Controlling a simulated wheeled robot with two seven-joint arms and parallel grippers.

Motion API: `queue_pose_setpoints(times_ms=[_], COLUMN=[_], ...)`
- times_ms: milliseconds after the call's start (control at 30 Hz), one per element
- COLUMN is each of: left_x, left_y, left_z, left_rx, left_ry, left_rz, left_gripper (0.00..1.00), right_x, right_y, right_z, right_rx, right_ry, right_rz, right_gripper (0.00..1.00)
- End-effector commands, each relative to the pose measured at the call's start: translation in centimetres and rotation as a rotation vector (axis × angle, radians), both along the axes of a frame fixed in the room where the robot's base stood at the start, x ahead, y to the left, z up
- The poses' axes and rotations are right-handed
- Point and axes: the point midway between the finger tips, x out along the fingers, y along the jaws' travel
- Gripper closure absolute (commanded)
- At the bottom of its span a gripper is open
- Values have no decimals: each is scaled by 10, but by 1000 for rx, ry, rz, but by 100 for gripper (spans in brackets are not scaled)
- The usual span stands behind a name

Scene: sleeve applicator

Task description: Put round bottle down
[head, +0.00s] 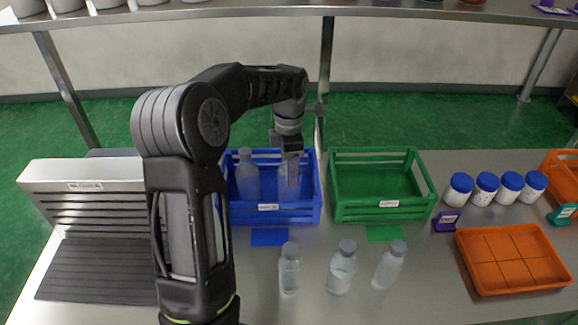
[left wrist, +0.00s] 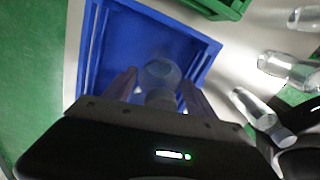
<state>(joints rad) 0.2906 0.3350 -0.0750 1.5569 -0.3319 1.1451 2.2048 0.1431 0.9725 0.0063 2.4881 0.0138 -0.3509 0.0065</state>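The blue crate (head: 270,214) stands left of centre, with one clear bottle (head: 247,180) upright in its left part. My left gripper (head: 290,178) points down into the right part of the crate. A second clear bottle (left wrist: 160,75) is there between its fingers (left wrist: 160,92). In the left wrist view the fingers stand apart with small gaps on either side of this bottle, so the gripper looks open around it. The bottle's base is hidden by the crate's front wall. My right gripper is not in view.
A green crate (head: 384,212) stands empty to the right. Three clear bottles (head: 289,270) (head: 341,268) (head: 389,266) stand in front on the table. Several blue-capped jars (head: 486,186) and an orange divided tray (head: 511,258) are at right. A shelf (head: 400,11) crosses above.

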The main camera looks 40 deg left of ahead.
Motion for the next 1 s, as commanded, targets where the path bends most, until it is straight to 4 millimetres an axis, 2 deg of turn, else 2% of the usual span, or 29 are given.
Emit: queue_pose_setpoints(times_ms=[167,467,567,700,1000], left_x=[0,0,0,1,1], left_y=[0,0,0,0,1], left_z=[0,4,14,37,74], left_rx=[0,0,1,0,2], left_ry=[0,-1,-2,-3,-3], left_rz=[0,0,-1,-1,-1], left_gripper=[21,21,21,21,21], right_x=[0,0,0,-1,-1], right_y=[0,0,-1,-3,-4], right_z=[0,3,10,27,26], right_rx=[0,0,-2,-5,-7], right_ry=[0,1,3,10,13], right_rz=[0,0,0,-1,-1], right_gripper=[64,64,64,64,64])
